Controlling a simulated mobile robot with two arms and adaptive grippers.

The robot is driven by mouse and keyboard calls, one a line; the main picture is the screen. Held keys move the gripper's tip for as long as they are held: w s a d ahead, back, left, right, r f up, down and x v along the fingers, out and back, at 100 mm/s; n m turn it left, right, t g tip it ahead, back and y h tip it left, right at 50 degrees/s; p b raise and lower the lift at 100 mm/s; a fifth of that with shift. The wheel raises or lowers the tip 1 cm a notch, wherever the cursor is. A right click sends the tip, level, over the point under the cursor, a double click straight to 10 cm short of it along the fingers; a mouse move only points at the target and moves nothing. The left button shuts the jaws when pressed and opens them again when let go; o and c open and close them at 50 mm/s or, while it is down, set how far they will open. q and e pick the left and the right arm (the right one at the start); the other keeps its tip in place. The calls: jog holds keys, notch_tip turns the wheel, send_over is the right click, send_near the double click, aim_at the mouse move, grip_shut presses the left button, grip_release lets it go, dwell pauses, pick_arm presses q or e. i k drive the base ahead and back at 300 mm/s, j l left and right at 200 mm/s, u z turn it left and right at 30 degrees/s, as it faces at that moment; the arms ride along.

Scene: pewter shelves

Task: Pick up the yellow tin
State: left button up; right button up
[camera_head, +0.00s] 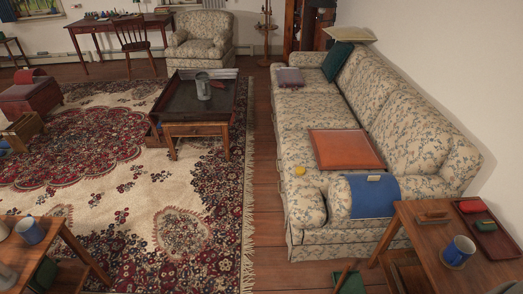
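A small yellow object (299,170) lies on the near seat of the floral sofa (303,108), just left of the orange-red flat cushion or board. It is round-looking, but too small to tell for sure whether it is the yellow tin. I see no other clearly yellow thing. Neither of my grippers is in view.
An orange-red flat item (345,149) and a blue cloth (374,196) lie on the sofa. A side table (416,236) with a blue mug (458,250) stands at right. A low table (178,103) stands on the rug. Bare wooden floor (266,190) runs between rug and sofa.

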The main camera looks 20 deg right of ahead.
aim_at(300, 171)
jog(key=i+j, duration=0.1)
jog(key=i, duration=1.35)
jog(key=i+z, duration=0.25)
jog(key=z, duration=0.25)
jog(key=i+j+z, duration=0.2)
jog(key=z, duration=0.3)
jog(key=i+j+z, duration=0.3)
jog(key=z, duration=0.15)
jog(key=i+z, duration=0.2)
jog(key=z, duration=0.2)
jog(key=i+j+z, duration=0.15)
jog(key=z, duration=0.2)
jog(key=i+j+z, duration=0.15)
jog(key=z, duration=0.25)
jog(key=i+j+z, duration=0.15)
jog(key=z, duration=0.25)
jog(key=j, duration=0.1)
